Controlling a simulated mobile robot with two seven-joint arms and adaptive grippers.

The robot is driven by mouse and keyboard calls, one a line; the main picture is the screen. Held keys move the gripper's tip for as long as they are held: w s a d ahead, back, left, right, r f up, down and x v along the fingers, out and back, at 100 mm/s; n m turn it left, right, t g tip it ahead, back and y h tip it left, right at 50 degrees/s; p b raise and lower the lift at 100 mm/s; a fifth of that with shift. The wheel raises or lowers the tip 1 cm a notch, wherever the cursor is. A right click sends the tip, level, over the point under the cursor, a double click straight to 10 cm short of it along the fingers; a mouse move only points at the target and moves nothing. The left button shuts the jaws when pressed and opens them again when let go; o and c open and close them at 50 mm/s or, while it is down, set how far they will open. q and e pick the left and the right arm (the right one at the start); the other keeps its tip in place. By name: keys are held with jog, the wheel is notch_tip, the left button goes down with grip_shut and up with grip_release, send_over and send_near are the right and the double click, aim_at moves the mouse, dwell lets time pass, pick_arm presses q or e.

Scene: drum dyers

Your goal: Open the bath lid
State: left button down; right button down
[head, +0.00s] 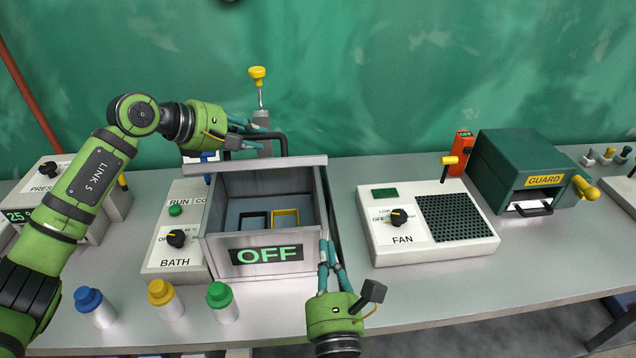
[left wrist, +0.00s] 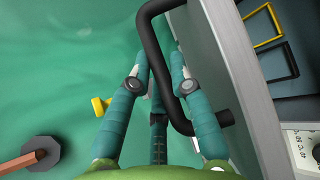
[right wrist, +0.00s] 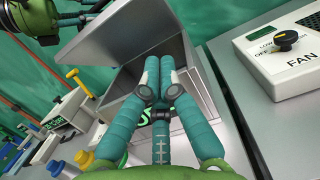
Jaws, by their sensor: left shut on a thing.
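The grey bath lid (head: 268,163) stands raised at the back of the bath (head: 265,262), seen nearly edge-on in the head view. The bath's top is open, and its inside shows. My left gripper (head: 262,136) is behind the lid, shut on its black handle (head: 283,147). In the left wrist view the handle (left wrist: 158,62) runs between the fingers, beside the lid panel (left wrist: 232,75). My right gripper (head: 328,246) is at the bath's front right corner, its fingers together and empty. The right wrist view shows the raised lid (right wrist: 125,45) beyond them.
A black frame (head: 253,221) and a yellow frame (head: 285,218) are inside the bath. Blue (head: 95,307), yellow (head: 165,299) and green-capped (head: 222,302) bottles stand in front. The fan unit (head: 425,222) and green guard box (head: 525,172) are to the right.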

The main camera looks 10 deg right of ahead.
jog(key=w+r, duration=0.5)
jog(key=w, duration=0.7)
jog(key=shift+a+r, duration=0.1)
pick_arm(q)
jog(key=shift+d, duration=0.1)
pick_arm(e)
jog(key=shift+w+r, duration=0.45)
jog(key=shift+r, duration=0.25)
pick_arm(q)
jog(key=c, duration=1.3)
grip_release()
jog(key=shift+o, duration=1)
